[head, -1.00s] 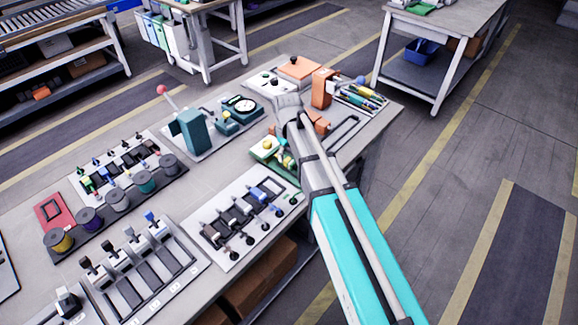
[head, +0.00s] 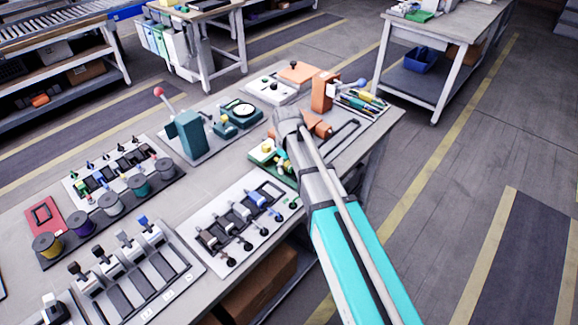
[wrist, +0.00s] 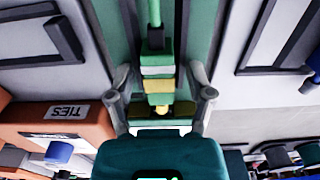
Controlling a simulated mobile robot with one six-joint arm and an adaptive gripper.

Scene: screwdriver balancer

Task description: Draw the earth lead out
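The earth lead appears to be the green lead (wrist: 154,18) at the top of the wrist view. It runs into a dark piece above a stack of green, white and yellow blocks (wrist: 158,86) on a green board (wrist: 118,20). My gripper (wrist: 160,72) is open, with one finger on each side of the stack and a visible gap on both sides. I cannot tell how far above the board the fingertips are. In the head view the green board (head: 285,180) is partly covered by my arm, and my fingertips are hidden there.
A white panel with several levers (head: 236,207) lies in front of the board. A teal press with a red knob (head: 185,133) and a dial gauge (head: 244,109) stand behind it. An orange box (wrist: 45,125), marked TIES, and a tray of coloured tools (head: 360,101) are close by.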

